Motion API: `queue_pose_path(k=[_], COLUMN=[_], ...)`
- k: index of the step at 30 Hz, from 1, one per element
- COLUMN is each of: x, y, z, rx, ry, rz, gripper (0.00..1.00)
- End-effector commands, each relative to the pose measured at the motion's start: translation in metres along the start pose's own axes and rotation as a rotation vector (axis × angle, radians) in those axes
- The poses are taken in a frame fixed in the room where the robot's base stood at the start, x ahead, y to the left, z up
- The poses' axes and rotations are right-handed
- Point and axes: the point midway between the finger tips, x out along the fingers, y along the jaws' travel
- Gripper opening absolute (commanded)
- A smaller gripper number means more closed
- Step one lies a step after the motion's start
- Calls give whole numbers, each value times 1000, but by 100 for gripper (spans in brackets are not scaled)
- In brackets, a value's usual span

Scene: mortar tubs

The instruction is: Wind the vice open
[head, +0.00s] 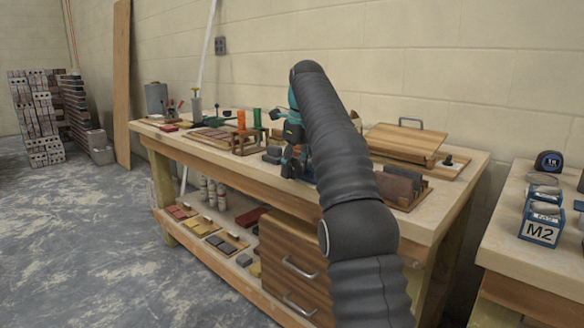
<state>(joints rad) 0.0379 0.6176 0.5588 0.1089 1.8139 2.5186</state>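A teal and dark metal fixture (292,132), which looks like the vice, stands at the front edge of the workbench (450,200), just left of my arm in the head view. My sleeved arm rises across the middle of the picture and covers its right side. I cannot make out its handle, or how far its jaws are apart. My gripper does not show; it is hidden behind the arm, so I cannot see whether it touches the vice.
Left of the fixture are a rack with orange and green handles (241,122) and small blocks. Right of my arm are a wooden board (405,140) and a slotted block holder (402,188). Drawers (293,262) sit below. A second bench (500,225) stands right.

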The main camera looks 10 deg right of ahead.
Motion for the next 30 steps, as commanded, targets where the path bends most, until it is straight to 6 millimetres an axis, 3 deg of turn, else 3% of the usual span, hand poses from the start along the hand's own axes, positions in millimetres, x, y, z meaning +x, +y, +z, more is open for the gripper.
queue_pose_path(k=[16, 30], x=[1, -1], y=[6, 6], z=[2, 0], rx=[-9, -5], ry=[-13, -208], rz=[8, 10], gripper=[49, 49])
